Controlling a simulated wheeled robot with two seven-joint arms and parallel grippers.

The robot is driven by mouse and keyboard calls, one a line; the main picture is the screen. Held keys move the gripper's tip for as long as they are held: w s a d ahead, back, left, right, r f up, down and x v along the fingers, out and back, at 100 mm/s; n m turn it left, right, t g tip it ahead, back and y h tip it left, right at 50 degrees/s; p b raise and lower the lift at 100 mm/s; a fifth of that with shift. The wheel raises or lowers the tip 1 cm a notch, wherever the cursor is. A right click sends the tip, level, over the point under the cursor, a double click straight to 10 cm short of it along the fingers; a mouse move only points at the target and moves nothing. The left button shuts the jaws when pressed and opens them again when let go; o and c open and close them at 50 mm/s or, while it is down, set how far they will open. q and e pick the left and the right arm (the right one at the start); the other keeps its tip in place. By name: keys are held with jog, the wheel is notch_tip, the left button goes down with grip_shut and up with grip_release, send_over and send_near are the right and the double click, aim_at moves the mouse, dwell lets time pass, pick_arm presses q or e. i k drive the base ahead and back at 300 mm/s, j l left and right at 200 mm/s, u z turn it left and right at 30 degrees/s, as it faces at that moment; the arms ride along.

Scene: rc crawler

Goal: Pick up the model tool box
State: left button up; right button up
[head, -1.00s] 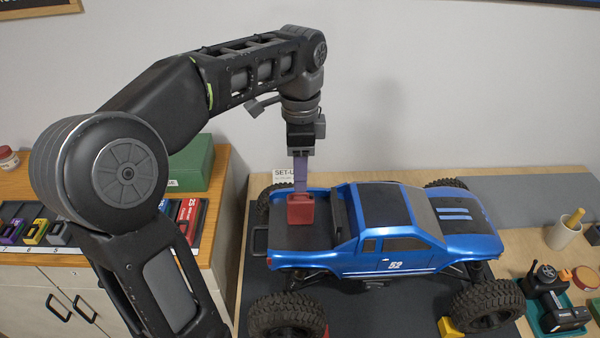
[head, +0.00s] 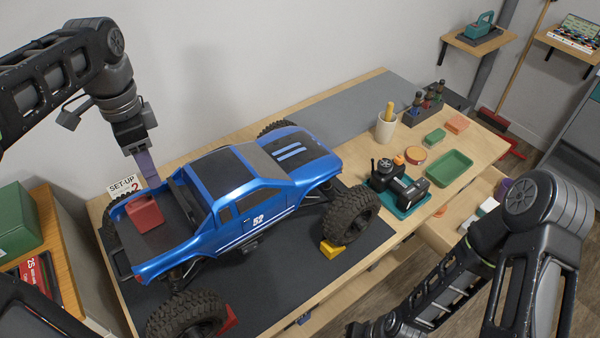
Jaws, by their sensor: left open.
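A small red box (head: 145,213), which I take to be the model tool box, sits in the rear bed of the blue toy truck (head: 235,205). My left gripper (head: 149,172) points down at the back side of the bed, its purple fingers just above and behind the red box in the picture. It is open, with nothing seen between the fingers; whether they touch the box I cannot tell. My right arm comes in at the lower right; its gripper is outside the picture.
The truck stands on a dark mat (head: 300,285) on the wooden bench, with a yellow chock (head: 331,250) by a front wheel. To the right are a cup (head: 386,128), a teal tray with a black transmitter (head: 400,190) and a green dish (head: 450,169).

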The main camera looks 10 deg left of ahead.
aim_at(462, 230)
jog(key=z, duration=1.1)
